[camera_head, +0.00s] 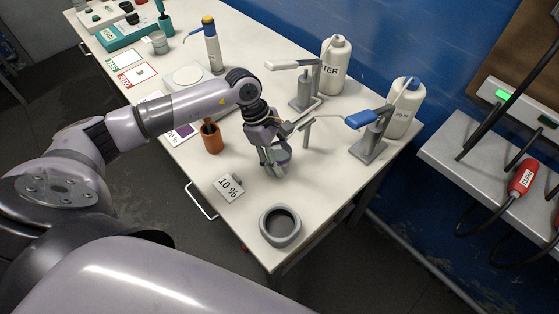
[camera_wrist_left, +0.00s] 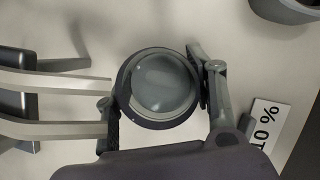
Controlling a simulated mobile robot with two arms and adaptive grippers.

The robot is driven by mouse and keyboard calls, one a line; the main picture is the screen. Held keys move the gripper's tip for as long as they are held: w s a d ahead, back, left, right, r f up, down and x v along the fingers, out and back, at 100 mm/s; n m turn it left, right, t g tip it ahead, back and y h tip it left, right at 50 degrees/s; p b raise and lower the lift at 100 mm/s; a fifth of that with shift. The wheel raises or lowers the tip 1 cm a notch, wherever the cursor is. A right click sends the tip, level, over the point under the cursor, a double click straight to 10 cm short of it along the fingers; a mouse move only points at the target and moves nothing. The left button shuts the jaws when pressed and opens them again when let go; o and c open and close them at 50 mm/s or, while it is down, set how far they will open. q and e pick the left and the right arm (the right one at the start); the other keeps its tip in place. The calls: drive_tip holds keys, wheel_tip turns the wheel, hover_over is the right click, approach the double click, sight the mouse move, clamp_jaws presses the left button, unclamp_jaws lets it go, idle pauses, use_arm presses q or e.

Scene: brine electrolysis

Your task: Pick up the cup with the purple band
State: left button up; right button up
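The cup with the purple band (camera_head: 283,153) is at the front part of the white table, partly hidden by my left gripper (camera_head: 273,163). In the left wrist view the cup (camera_wrist_left: 160,84) is seen from above as a round dark rim with a pale grey inside. The fingers of my left gripper (camera_wrist_left: 157,95) lie against it on two opposite sides and look shut on it. I cannot tell whether the cup touches the table. My right gripper is not in view.
A grey bowl (camera_head: 280,226) and a "10 %" card (camera_head: 229,187) are in front of the cup. An orange pot (camera_head: 212,137) stands to the left. Two dispenser stands (camera_head: 370,142) (camera_head: 304,95) and white bottles (camera_head: 403,110) (camera_head: 334,66) are behind and right.

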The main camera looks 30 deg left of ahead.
use_arm(q)
drive_tip(key=c, duration=0.8)
drive_tip(key=shift+r, duration=0.2)
